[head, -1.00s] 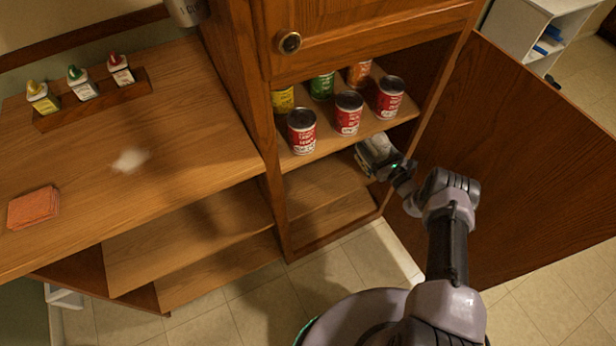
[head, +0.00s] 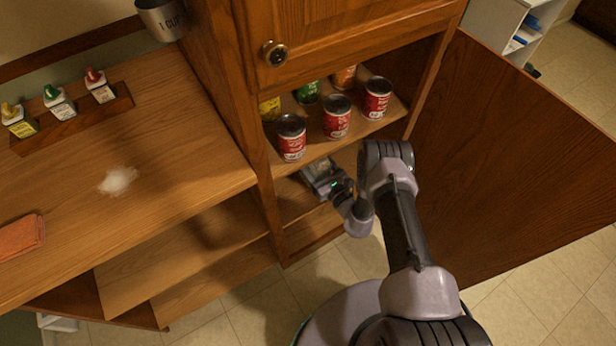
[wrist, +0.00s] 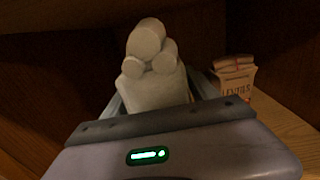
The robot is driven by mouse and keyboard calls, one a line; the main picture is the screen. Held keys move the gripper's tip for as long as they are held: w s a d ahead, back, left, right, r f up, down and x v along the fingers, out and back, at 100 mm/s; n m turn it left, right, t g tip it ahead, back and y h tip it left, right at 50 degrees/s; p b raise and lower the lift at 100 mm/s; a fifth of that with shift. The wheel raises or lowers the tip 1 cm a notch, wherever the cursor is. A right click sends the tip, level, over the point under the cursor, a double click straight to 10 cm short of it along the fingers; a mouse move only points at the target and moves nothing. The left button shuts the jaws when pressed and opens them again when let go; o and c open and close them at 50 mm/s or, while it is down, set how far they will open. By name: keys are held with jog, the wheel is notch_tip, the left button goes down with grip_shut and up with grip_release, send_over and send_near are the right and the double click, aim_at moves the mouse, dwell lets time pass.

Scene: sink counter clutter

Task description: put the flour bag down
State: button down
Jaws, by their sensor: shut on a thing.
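The flour bag (wrist: 153,85) is a pale, off-white thing with a lumpy, rounded top in the wrist view. My gripper (wrist: 158,98) is shut on it, with a finger on each side. In the head view my gripper (head: 324,180) is inside the open cabinet, below the shelf of cans, and only a little of the bag shows there. The lower cabinet shelf (head: 296,200) lies under the gripper. The bag's underside is hidden, so I cannot tell whether it touches the shelf.
A small packet with lettering (wrist: 237,82) stands to the right on the shelf. Several cans (head: 337,118) stand on the shelf above. The open cabinet door (head: 510,160) is to the right. The counter (head: 160,150) holds white powder (head: 117,180) and an orange sponge (head: 20,237).

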jog(key=f+b, duration=0.1)
jog(key=f, duration=0.1)
jog(key=a+f+b, duration=0.1)
jog(key=f+b, duration=0.1)
jog(key=f, duration=0.1)
jog(key=s+f+b, duration=0.1)
jog(key=f+b, duration=0.1)
jog(key=shift+a+f, duration=0.2)
jog(key=shift+a, duration=0.2)
jog(key=shift+s+r, duration=0.1)
jog(key=shift+r, duration=0.15)
jog(key=shift+c, duration=1.1)
grip_release()
jog(key=shift+a+f, duration=0.1)
jog(key=shift+f, duration=0.1)
jog(key=shift+r, duration=0.2)
jog(key=p+v, duration=0.6)
jog(key=v, duration=0.6)
